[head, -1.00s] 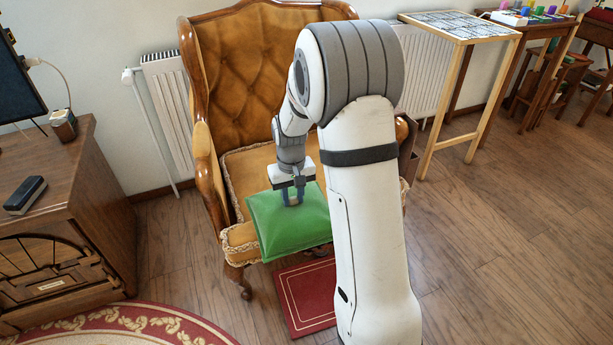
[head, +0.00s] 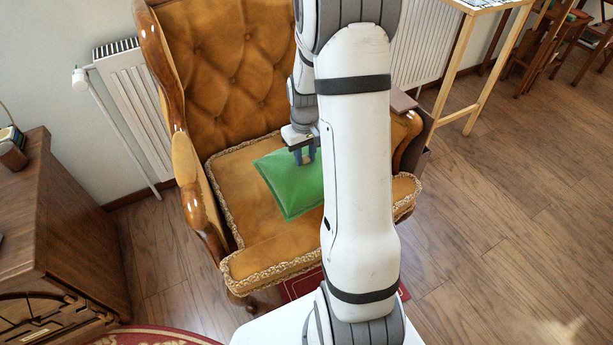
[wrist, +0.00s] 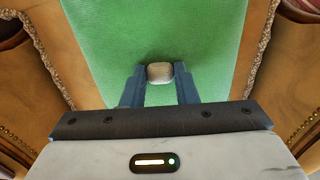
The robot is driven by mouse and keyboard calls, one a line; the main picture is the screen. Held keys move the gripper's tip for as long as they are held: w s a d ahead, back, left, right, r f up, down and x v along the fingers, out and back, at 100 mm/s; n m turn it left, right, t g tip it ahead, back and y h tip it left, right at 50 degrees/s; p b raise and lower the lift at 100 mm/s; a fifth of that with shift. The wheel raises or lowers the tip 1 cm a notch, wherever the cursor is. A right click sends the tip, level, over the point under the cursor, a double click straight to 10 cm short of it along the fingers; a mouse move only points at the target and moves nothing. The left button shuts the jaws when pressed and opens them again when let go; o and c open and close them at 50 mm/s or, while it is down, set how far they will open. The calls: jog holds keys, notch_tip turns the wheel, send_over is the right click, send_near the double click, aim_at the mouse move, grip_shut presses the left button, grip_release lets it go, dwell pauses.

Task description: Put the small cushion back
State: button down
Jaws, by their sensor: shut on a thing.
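The small green cushion (head: 289,182) is over the seat of the tan tufted armchair (head: 228,205). I cannot tell whether it rests on the seat or hangs just above it. My gripper (head: 304,156) points down at the cushion and is shut on a small beige tab on its top. In the wrist view, my gripper (wrist: 160,82) has its two blue-grey fingers on either side of the beige tab (wrist: 160,72), with the green cushion (wrist: 110,35) beneath. My arm hides the cushion's right side in the head view.
The chair's wooden left arm (head: 187,165) and right arm (head: 407,140) flank the seat. A wooden cabinet (head: 60,230) stands at left, a radiator (head: 137,110) behind. A red mat (head: 300,284) lies under the chair's front.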

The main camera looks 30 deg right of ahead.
aim_at(306, 171)
notch_tip(306, 171, down, 7)
jog(key=shift+d+f+b, duration=0.1)
jog(key=shift+f+b, duration=0.05)
jog(key=shift+b, duration=0.8)
jog(key=shift+f, duration=0.2)
jog(key=c, duration=1.1)
grip_release()
jog(key=shift+r, duration=0.1)
